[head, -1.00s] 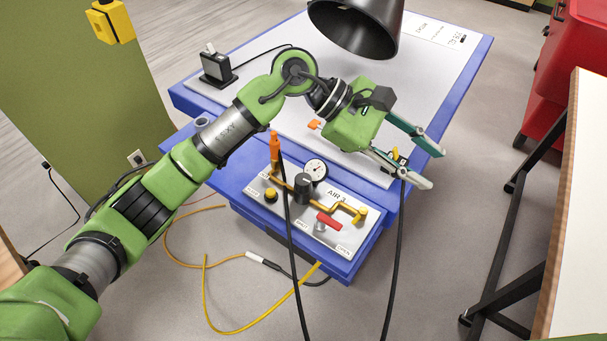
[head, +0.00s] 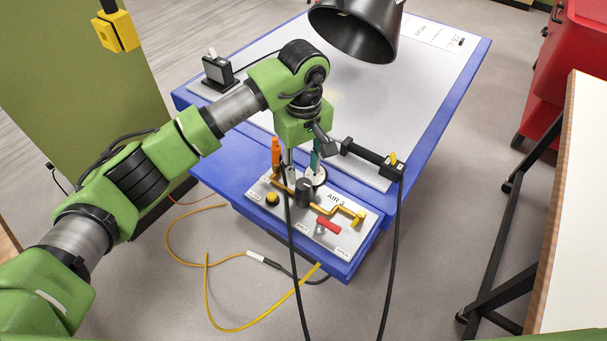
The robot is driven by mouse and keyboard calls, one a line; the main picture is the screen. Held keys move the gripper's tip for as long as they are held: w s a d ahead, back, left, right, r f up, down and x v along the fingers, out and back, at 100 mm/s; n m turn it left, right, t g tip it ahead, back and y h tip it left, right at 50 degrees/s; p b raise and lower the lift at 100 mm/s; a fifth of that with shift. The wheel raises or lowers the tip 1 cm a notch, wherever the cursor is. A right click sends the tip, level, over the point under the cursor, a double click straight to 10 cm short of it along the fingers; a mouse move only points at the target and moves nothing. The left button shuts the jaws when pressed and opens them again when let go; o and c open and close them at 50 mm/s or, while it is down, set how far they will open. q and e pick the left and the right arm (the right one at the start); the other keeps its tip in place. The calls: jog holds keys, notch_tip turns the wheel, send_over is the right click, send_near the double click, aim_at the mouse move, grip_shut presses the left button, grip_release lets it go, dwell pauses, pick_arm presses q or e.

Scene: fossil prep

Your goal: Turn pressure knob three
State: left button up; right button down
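The panel labelled AIR 3 (head: 345,247) sits on the front ledge of the blue-edged table. Its black pressure knob (head: 303,193) stands upright near the panel's middle, beside a round white gauge (head: 318,179). My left gripper (head: 302,168) points down just above and behind the knob, with its two fingers apart and nothing visible between them. The fingers and wrist partly cover the gauge. I cannot tell whether a fingertip touches the gauge; the knob looks clear of the fingers. My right gripper is not in view.
A red lever (head: 328,226), brass pipe and yellow knobs share the panel. An orange-handled tool (head: 276,152) with a black hose stands close left of the gripper. A black lamp hood (head: 358,30) hangs over the table.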

aim_at(304, 184)
pick_arm(q)
jog(key=shift+f+p, duration=0.65)
jog(key=shift+f, duration=2)
jog(key=c, duration=0.8)
